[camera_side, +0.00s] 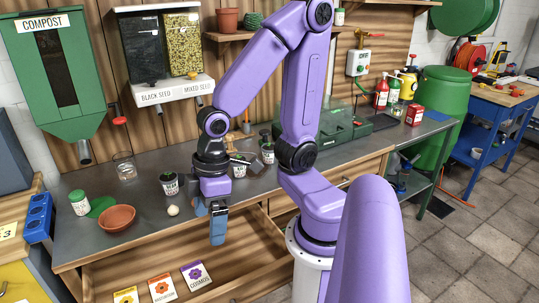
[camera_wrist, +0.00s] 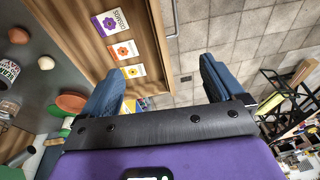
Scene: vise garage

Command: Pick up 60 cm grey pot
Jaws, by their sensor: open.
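Several small dark grey pots with white labels stand on the grey bench in the side view: one left of my arm (camera_side: 169,184), one just behind my wrist (camera_side: 239,170) and one farther right (camera_side: 267,154). Their labels are too small to read, so I cannot tell which is the 60 cm one. My gripper (camera_side: 218,228) points down in front of the bench edge, over the open drawer, apart from the pots. In the wrist view, my gripper (camera_wrist: 162,90) has its blue fingers spread with nothing between them. A labelled pot (camera_wrist: 7,74) is partly cut off at the left edge.
The open wooden drawer (camera_side: 215,262) holds seed packets (camera_side: 162,288). A terracotta bowl (camera_side: 117,218), a white-labelled jar (camera_side: 79,203), a glass jar (camera_side: 125,168) and a pale round bulb (camera_side: 172,210) are on the bench. A green case (camera_side: 345,130) stands farther right.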

